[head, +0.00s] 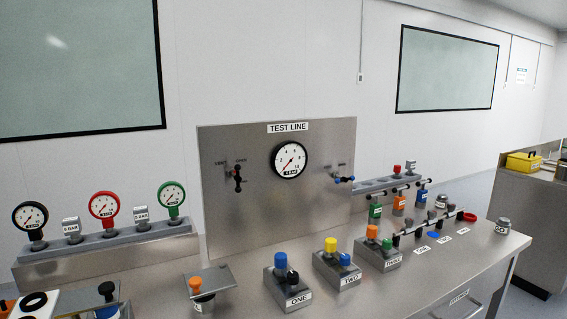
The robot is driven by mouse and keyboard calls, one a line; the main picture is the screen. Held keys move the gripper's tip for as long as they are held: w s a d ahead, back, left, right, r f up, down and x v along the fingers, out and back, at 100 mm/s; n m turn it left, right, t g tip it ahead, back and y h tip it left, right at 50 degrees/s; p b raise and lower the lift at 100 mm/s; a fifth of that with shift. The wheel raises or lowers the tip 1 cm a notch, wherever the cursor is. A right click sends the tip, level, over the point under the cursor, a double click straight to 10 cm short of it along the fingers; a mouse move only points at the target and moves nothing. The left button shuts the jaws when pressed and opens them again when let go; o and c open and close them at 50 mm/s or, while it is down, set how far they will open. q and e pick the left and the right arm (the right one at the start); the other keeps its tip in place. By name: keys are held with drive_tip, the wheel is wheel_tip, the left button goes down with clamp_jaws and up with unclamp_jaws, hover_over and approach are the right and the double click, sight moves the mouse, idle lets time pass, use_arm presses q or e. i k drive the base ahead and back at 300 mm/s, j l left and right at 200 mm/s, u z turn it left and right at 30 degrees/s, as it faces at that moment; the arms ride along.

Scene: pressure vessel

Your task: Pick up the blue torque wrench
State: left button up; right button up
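A blue-bodied tool (421,196) with a dark crossbar at its top stands at the right part of the steel bench, at the end of a row. An orange one (399,203) and a green one (375,211) of the same form stand to its left. The blue one looks like the blue torque wrench, but it is small and its label cannot be read. Dark-knobbed items in front partly hide its lower part. Neither of my grippers shows in the head view.
Blocks labelled ONE (289,290), TWO (337,270) and THREE (380,250) stand along the bench front. The TEST LINE panel (280,205) rises behind. Gauges stand on a left shelf (105,243). A red ring (468,216) and a grey weight (502,226) lie at right.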

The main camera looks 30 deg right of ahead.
sight(421, 203)
drive_tip(key=z, duration=1.95)
drive_tip(key=i+l+z, duration=0.55)
drive_tip(key=i+z, duration=0.2)
drive_tip(key=i, duration=0.3)
drive_tip(key=i+l+z, duration=0.1)
drive_tip(key=i+z, duration=0.3)
drive_tip(key=i, duration=0.15)
drive_tip(key=i+l, duration=0.15)
drive_tip(key=i, duration=1.15)
drive_tip(key=i+l+z, duration=0.1)
drive_tip(key=i, duration=1.25)
drive_tip(key=i+j+u, duration=0.15)
drive_tip(key=i+u, duration=0.75)
drive_tip(key=i+l+u, duration=0.1)
drive_tip(key=i+u, duration=0.2)
drive_tip(key=u, duration=0.15)
drive_tip(key=i+l+u, duration=0.3)
drive_tip(key=u, duration=0.15)
drive_tip(key=i, duration=0.1)
